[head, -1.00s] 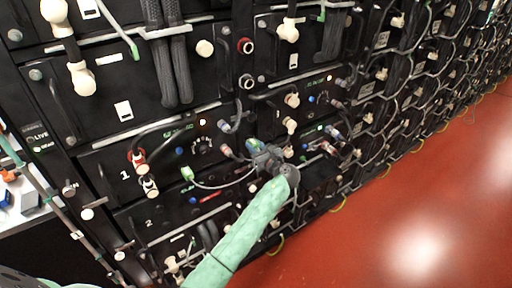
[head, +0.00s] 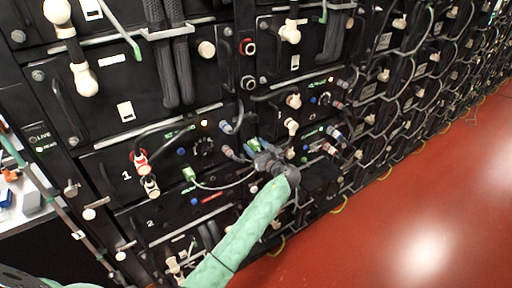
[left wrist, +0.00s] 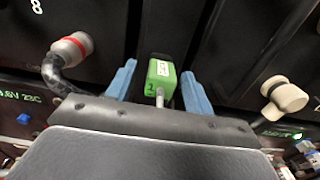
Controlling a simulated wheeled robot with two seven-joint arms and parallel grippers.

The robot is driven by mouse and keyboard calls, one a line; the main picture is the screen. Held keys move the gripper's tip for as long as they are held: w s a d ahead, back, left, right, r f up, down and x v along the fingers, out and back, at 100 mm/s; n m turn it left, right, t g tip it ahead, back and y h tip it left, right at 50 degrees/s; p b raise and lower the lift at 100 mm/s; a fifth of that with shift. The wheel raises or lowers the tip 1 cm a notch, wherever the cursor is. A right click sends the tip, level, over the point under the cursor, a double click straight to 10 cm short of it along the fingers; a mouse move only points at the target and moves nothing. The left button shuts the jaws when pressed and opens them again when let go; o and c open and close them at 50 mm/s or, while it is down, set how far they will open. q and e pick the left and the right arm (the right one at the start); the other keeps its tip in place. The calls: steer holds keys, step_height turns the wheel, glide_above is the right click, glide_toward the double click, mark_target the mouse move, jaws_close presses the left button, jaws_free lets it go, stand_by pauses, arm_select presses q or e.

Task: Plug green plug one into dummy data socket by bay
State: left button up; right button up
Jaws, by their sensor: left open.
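One green plug (head: 188,174) sits at the rack front, left of my left gripper, with a pale grey cable running right. Another green plug (left wrist: 161,78) with a white label and a mark like "2" stands between the blue fingers of my left gripper (left wrist: 160,90). The fingers are apart, with a gap on both sides of the plug. The plug's far end meets a dark part. In the head view my left gripper (head: 262,152) is at the rack front and largely hides this plug. I cannot tell which socket is the dummy data socket. My right gripper is not in view.
A grey connector with a red ring (left wrist: 72,47) is left of the fingers, and a cream connector (left wrist: 284,95) is right. Black battery modules (head: 115,80) with handles and cables fill the rack. The red floor (head: 400,225) at right is clear.

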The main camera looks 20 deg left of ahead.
arm_select(q)
steer(key=shift+s+d+f, duration=0.1)
steer(key=shift+d, duration=0.05)
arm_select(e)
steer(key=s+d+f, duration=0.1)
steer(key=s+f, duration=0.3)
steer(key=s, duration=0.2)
arm_select(q)
steer(key=b+v, duration=0.3)
steer(key=v, duration=0.3)
steer(key=shift+d, duration=0.1)
steer(key=shift+s+d, duration=0.45)
steer(key=shift+d, duration=0.05)
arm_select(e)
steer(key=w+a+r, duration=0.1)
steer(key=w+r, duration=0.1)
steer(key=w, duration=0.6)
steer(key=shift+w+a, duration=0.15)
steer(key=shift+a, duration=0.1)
arm_select(q)
steer(key=shift+c, duration=0.4)
